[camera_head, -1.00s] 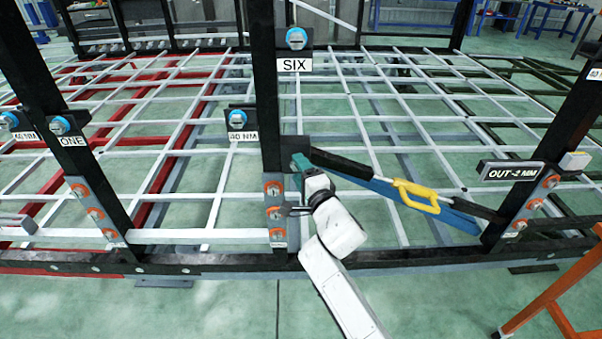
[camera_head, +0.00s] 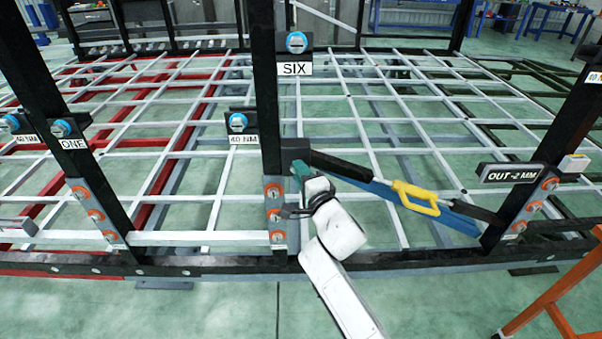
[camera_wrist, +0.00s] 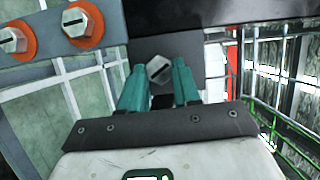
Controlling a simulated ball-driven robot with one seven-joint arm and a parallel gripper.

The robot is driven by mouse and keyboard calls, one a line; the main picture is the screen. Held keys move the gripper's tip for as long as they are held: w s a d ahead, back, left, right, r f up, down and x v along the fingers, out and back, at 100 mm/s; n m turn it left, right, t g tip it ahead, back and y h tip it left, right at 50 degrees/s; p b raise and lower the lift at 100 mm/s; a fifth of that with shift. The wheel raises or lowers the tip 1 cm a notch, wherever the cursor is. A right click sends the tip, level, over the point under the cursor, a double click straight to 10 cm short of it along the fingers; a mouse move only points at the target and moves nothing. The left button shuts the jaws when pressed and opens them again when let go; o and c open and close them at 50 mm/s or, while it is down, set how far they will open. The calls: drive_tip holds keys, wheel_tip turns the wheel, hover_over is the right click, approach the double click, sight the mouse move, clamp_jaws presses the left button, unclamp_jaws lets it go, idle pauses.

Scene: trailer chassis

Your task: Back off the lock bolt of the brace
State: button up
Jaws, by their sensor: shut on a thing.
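The brace (camera_head: 368,180) is a black and blue bar that slopes down to the right, with a yellow handle (camera_head: 415,198) on it. Its upper end meets the dark post marked SIX. In the wrist view, the lock bolt (camera_wrist: 159,68) is a grey hex head with a dark slot, in front of a grey plate. My gripper (camera_wrist: 157,80) has teal fingers on both sides of this head and is shut on it. In the head view, my gripper (camera_head: 299,171) is at the brace's upper end, and the bolt is hidden there.
A sign reading OUT -2 MM (camera_head: 511,172) is at the right post, near the brace's lower end. Orange-ringed bolts (camera_head: 273,191) run down the SIX post beside my wrist. An orange stand (camera_head: 560,290) is at the lower right.

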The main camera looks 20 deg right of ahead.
drive_tip(key=n+g+h+b, duration=0.1)
drive_tip(key=n+h, duration=0.2)
drive_tip(key=n, duration=0.3)
drive_tip(key=a+n+g+h+b, duration=0.1)
drive_tip(key=n+g+h+b, duration=0.1)
drive_tip(key=n, duration=0.4)
drive_tip(key=n+g+h+b, duration=0.1)
drive_tip(key=n+g+h, duration=0.1)
drive_tip(key=n+h, duration=0.2)
drive_tip(key=shift+w+a+r+n, duration=0.15)
drive_tip(key=shift+r+n, duration=0.05)
drive_tip(key=shift+n, duration=0.4)
drive_tip(key=shift+w+a+r+n, duration=0.15)
drive_tip(key=shift+n, duration=0.45)
drive_tip(key=n+h+b, duration=0.1)
drive_tip(key=n+b, duration=0.1)
drive_tip(key=n, duration=0.2)
drive_tip(key=n+t+h+b, duration=0.1)
drive_tip(key=n+h+b, duration=0.1)
drive_tip(key=n, duration=0.2)
drive_tip(key=f+n+t+h+b, duration=0.1)
drive_tip(key=n+b, duration=0.2)
drive_tip(key=shift+a+n+h, duration=0.1)
drive_tip(key=shift+n+h, duration=0.3)
